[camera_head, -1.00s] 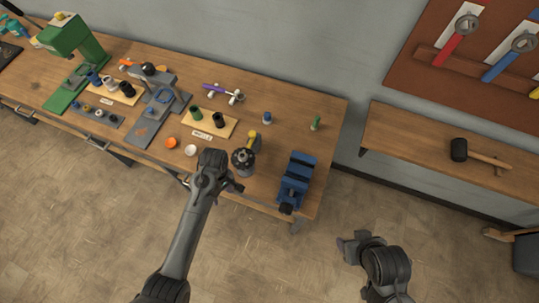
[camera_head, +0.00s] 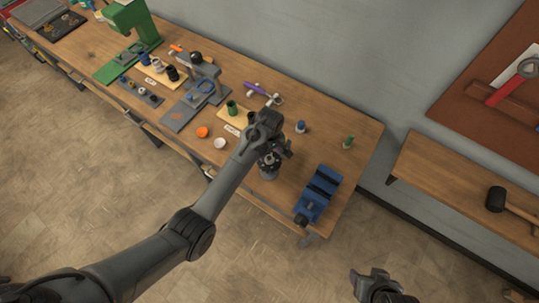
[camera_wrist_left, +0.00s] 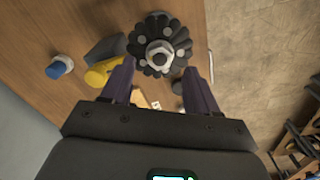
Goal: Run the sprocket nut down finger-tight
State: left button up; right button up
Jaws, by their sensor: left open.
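A dark toothed sprocket (camera_wrist_left: 181,43) shows in the left wrist view, with a pale metal nut (camera_wrist_left: 160,52) at its centre. In the head view the sprocket (camera_head: 268,166) stands on the bench, partly covered by my left gripper (camera_head: 284,146). In the left wrist view my left gripper (camera_wrist_left: 158,80) has its two fingers apart, with nothing between them. The sprocket and nut lie just beyond the fingertips. My right gripper (camera_head: 372,284) is low in the head view, off the bench; its jaws are not clear.
A blue vise (camera_head: 318,194) stands right of the sprocket. A yellow cylinder (camera_wrist_left: 101,73) and a blue-capped piece (camera_wrist_left: 59,67) lie close by. Orange (camera_head: 202,132) and white (camera_head: 220,144) round pieces sit to the left. A green press (camera_head: 133,22) stands farther left.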

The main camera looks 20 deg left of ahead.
aim_at(269, 158)
pick_arm(q)
jog(key=shift+f, duration=1.8)
jog(key=c, duration=1.1)
jog(key=shift+o, duration=0.2)
